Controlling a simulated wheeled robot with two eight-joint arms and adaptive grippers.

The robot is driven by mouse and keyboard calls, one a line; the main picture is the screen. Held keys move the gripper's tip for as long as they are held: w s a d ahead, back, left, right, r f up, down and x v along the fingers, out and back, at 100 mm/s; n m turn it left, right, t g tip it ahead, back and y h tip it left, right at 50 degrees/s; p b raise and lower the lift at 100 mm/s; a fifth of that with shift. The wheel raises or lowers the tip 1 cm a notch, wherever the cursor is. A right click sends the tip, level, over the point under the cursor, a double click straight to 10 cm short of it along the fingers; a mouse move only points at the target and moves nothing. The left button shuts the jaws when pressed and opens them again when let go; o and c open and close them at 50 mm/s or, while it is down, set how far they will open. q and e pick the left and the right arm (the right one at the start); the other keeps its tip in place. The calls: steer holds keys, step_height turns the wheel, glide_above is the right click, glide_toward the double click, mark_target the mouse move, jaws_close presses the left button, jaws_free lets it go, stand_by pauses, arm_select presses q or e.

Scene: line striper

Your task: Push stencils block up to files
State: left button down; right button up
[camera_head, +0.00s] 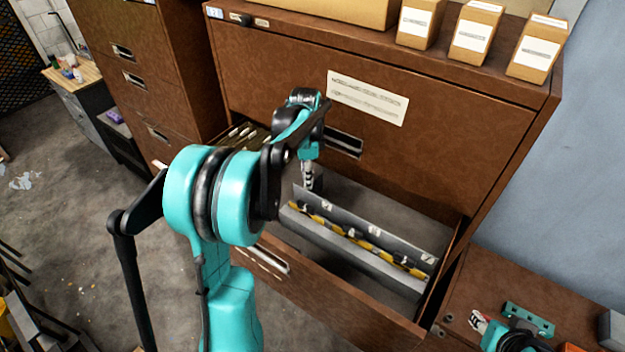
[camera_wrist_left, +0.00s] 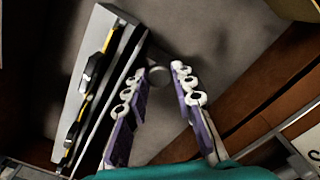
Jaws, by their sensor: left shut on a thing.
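A long grey upright plate (camera_head: 400,244), which I take for the stencils block, stands in the open lower drawer. Yellow files (camera_head: 345,235) with white tabs and dark clips stand along its near side, with a lighter grey block (camera_head: 330,245) in front of them. My left gripper (camera_head: 308,184) is down in the drawer at the plate's left end. In the left wrist view, its fingers (camera_wrist_left: 160,83) are either side of a small round grey piece at the plate (camera_wrist_left: 124,78); the exact contact is unclear. Part of my right arm (camera_head: 515,340) shows at the lower right; its fingers are unclear.
The brown cabinet's upper drawer (camera_head: 270,75) is shut above the open one. Labelled boxes (camera_head: 472,36) stand on top. Behind the plate, the drawer floor (camera_head: 385,200) is bare.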

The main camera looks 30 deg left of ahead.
arm_select(q)
steer(key=w+a+b, duration=0.1)
steer(key=a, duration=1.3)
steer(key=shift+a, duration=0.2)
steer(key=shift+w+r, duration=0.1)
steer(key=c, duration=1.5)
jaws_free()
steer(key=shift+c, duration=0.2)
steer(key=shift+a, duration=0.2)
step_height(320, 180, up, 12)
